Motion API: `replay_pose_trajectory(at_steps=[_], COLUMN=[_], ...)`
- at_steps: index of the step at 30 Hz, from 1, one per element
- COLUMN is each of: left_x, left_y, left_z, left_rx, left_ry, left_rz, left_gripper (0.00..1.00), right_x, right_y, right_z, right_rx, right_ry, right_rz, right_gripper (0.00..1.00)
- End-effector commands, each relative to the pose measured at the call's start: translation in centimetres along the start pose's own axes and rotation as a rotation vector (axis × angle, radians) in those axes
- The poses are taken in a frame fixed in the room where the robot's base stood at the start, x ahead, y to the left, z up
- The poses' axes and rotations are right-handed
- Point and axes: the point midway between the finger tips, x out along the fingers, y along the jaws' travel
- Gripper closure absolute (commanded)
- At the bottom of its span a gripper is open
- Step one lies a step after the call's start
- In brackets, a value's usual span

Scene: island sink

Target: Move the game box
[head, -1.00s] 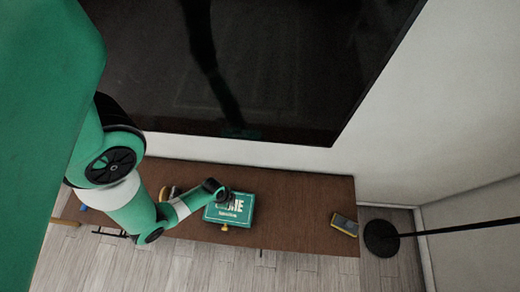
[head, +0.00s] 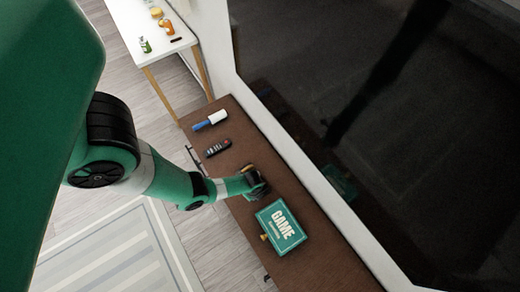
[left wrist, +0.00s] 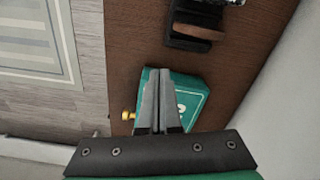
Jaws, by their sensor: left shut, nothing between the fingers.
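The game box (head: 281,227) is a flat green box with white "GAME" lettering. It lies on the brown wooden cabinet top (head: 335,270). In the left wrist view part of the game box (left wrist: 193,95) shows behind my fingers, and the rest is hidden. My left gripper (head: 260,190) is just beyond the box's upper-left corner in the head view. In the left wrist view the fingers of my left gripper (left wrist: 159,75) are closed together and empty, overlapping the box; I cannot tell whether they touch it. My right gripper is not in view.
A remote (head: 218,148) and a blue-and-white item (head: 210,120) lie farther along the cabinet. A dark item with a brown part (left wrist: 195,30) is near the box. A large dark screen (head: 400,110) stands along the wall side. A white table (head: 150,30) holds small items.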

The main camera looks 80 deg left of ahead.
Motion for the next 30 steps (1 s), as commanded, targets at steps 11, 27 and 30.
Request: replay_pose_trajectory(at_steps=[11,27,30], left_x=[5.2,10.2,10.1], left_y=[0.1,0.1,0.1], left_z=[0.1,-3.4,-3.9], left_rx=[-0.002,0.002,-0.001], left_ry=[0.000,0.000,0.000], left_rz=[0.002,0.001,0.001], left_gripper=[1.00,1.00,1.00], right_x=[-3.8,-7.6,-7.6], right_y=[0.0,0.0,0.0], right_z=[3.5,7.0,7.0], right_rx=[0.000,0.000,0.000], right_ry=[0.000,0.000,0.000], right_rz=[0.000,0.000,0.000], right_gripper=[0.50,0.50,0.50])
